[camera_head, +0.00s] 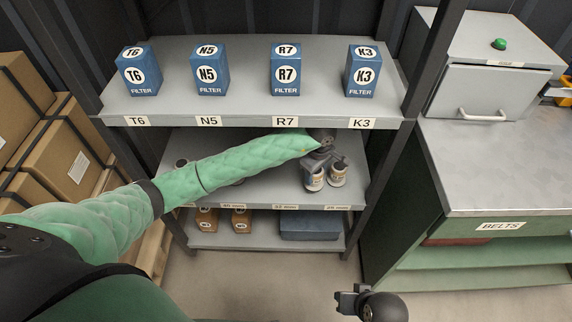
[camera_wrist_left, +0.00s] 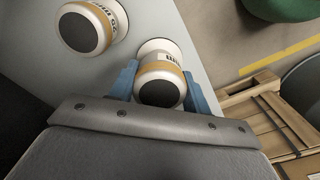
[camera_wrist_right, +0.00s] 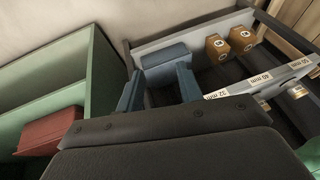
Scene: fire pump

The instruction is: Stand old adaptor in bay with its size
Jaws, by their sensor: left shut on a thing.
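My left gripper (camera_head: 320,158) reaches over the middle shelf (camera_head: 270,190). In the left wrist view its blue fingers (camera_wrist_left: 160,88) are shut on a white adaptor (camera_wrist_left: 160,70) with a tan band and dark end. A second, similar adaptor (camera_wrist_left: 90,30) stands beside it, apart from the fingers. Both adaptors also show in the head view, below the gripper, near the shelf's right end. I cannot tell whether the held one touches the shelf. Their size print is too small to read surely. Bay labels, including 32 mm (camera_head: 285,207) and 40 mm (camera_head: 232,206), line the shelf edge. My right gripper (camera_wrist_right: 160,85) is open and empty.
Several blue filter boxes (camera_head: 285,70) stand on the upper shelf above my left arm. Brown boxes (camera_head: 241,220) and a blue box (camera_head: 310,227) sit on the bottom shelf. A bench (camera_head: 500,170) stands at right, stacked cartons (camera_head: 75,150) at left. My arm hides part of the middle shelf.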

